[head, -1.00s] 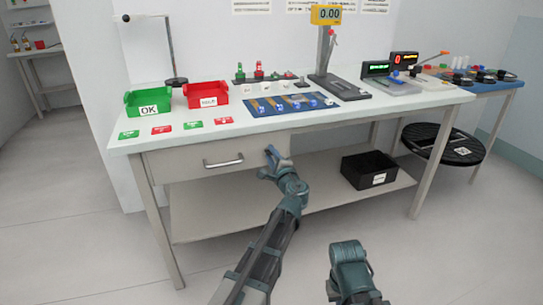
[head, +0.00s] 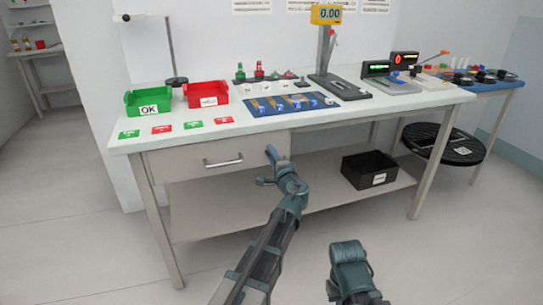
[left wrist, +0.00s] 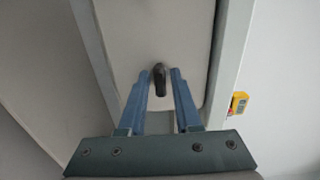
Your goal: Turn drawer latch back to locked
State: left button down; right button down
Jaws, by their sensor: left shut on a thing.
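The drawer (head: 190,163) under the workbench is closed, with a metal handle (head: 223,161) on its front. The small dark latch (left wrist: 160,80) shows on the drawer front in the left wrist view, between my finger ends. My left gripper (head: 271,154) is at the right end of the drawer front, shut on the latch; its two blue fingers (left wrist: 160,71) lie either side of it. In the head view the fingers hide the latch, and I cannot read its locked or unlocked mark. My right arm shows at the bottom, but its gripper is not visible.
The workbench (head: 300,123) carries a green OK bin (head: 148,98), a red bin (head: 206,93), a blue mat (head: 290,105) and a test stand. A black crate (head: 369,168) stands on the lower shelf. The floor before the bench is clear.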

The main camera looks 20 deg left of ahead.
pick_arm(q)
jog(key=c, duration=0.8)
grip_release()
jog(key=shift+c, duration=0.2)
jog(key=v, duration=1.3)
jog(key=shift+s+d, duration=0.25)
jog(key=shift+s, duration=0.1)
